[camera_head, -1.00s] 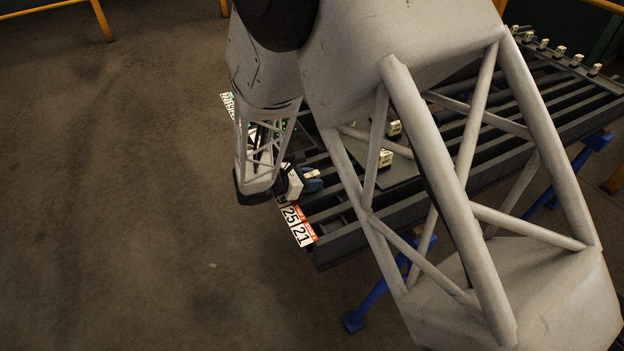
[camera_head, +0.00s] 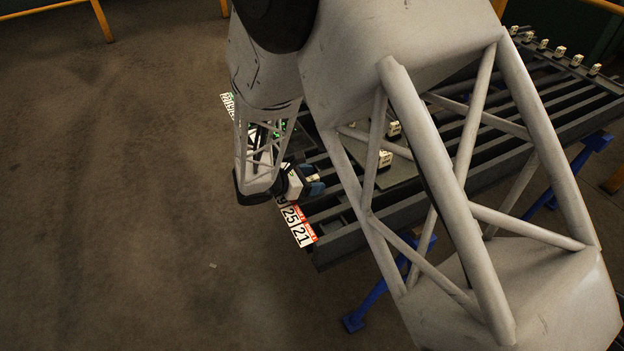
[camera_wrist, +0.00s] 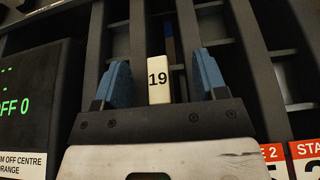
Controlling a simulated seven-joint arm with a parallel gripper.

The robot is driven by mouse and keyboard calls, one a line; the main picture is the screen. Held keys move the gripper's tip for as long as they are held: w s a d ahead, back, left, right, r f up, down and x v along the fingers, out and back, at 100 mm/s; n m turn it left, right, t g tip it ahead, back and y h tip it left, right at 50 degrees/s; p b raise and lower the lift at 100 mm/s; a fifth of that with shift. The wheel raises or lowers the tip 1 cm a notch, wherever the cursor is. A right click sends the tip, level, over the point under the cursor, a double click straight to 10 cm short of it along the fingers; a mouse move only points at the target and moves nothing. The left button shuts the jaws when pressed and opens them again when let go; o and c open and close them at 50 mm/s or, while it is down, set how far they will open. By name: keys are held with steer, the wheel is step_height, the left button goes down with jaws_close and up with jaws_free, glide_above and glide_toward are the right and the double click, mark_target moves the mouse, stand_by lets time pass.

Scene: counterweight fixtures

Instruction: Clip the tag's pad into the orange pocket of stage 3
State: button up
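A pale tag marked 19 (camera_wrist: 159,79) stands between the two blue fingers of my gripper (camera_wrist: 161,82) in the wrist view. The fingers are spread, with a visible gap on each side of the tag. In the head view my gripper (camera_head: 314,183) is low over the left end of the dark slatted rack, with a small pale piece between its fingers. Red-topped stage labels (camera_wrist: 307,159) show in the wrist view's lower right corner, one ending in 2. I cannot make out the orange pocket or stage 3 in either view.
A dark display with green digits (camera_wrist: 14,106) stands left of my gripper, close to it. White cards with red tops (camera_head: 296,222) line the rack's near edge. More pale blocks (camera_head: 385,158) sit on the slatted rack (camera_head: 380,217), and several stand along its far end.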

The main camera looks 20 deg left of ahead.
steer(key=shift+s+a+f, duration=0.1)
steer(key=shift+s+f, duration=0.15)
steer(key=shift+f, duration=0.45)
steer(key=shift+s+f, duration=0.25)
steer(key=shift+f, duration=0.45)
steer(key=shift+s+a+r, duration=1.1)
steer(key=shift+a+r, duration=0.15)
steer(key=shift+r, duration=0.15)
steer(key=shift+s+a+r, duration=1.1)
steer(key=shift+a+r, duration=0.15)
steer(key=shift+r, duration=0.15)
steer(key=shift+w+r, duration=0.1)
steer(key=s+d+r+m+g+y, duration=0.1)
steer(key=d+r+m+g, duration=0.45)
steer(key=d, duration=0.85)
steer(key=s+d+r+m+g+y, duration=0.1)
steer(key=d+r+m+g, duration=0.1)
steer(key=d+r+m, duration=0.75)
steer(key=s+d+r+m+y, duration=0.3)
steer(key=s+d+r+m, duration=0.2)
steer(key=s+d, duration=0.4)
steer(key=s+d+r+m+y, duration=0.4)
steer(key=s+d+m, duration=0.3)
steer(key=d, duration=0.5)
steer(key=shift+s+d+r+y, duration=0.15)
steer(key=shift+s+r+y, duration=0.15)
steer(key=shift+s+r, duration=0.75)
